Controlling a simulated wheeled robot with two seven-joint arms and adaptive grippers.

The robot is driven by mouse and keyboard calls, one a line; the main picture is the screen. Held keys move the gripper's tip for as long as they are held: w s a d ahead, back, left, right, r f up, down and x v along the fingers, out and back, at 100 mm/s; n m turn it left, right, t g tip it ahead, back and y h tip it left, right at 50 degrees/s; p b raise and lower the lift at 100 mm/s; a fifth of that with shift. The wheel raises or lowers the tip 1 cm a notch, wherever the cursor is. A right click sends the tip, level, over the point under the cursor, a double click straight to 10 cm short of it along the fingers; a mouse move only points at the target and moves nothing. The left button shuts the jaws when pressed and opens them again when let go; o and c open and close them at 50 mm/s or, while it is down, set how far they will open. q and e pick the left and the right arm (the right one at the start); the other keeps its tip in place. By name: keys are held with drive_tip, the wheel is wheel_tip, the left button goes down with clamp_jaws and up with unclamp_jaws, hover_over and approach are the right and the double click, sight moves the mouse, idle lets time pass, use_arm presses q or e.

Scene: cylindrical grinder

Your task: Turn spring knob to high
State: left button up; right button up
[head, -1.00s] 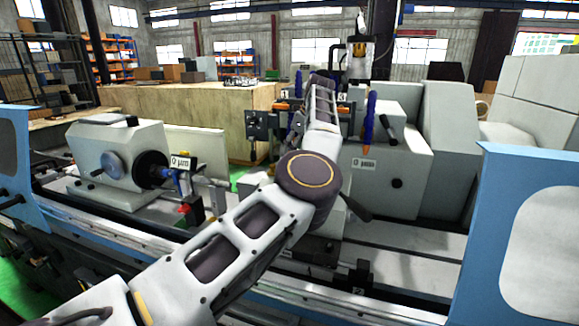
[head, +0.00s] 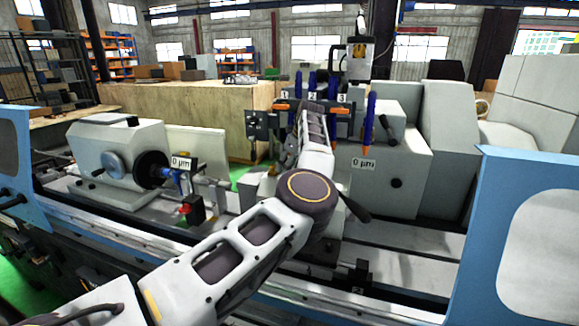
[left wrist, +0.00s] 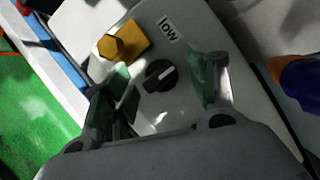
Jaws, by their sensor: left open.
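The black spring knob (left wrist: 160,76), round with a white pointer line, sits on a pale panel in the left wrist view. In the head view my left arm reaches over the grinder bed, and the knob cannot be made out there. My right gripper is not in view.
Blue and orange nozzles (head: 369,122) stand right of my forearm. The white workhead (head: 115,155) is at left. Blue guards (head: 520,165) border the machine.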

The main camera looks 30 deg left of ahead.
use_arm(q)
drive_tip(key=c, duration=1)
drive_tip(key=shift+c, duration=0.2)
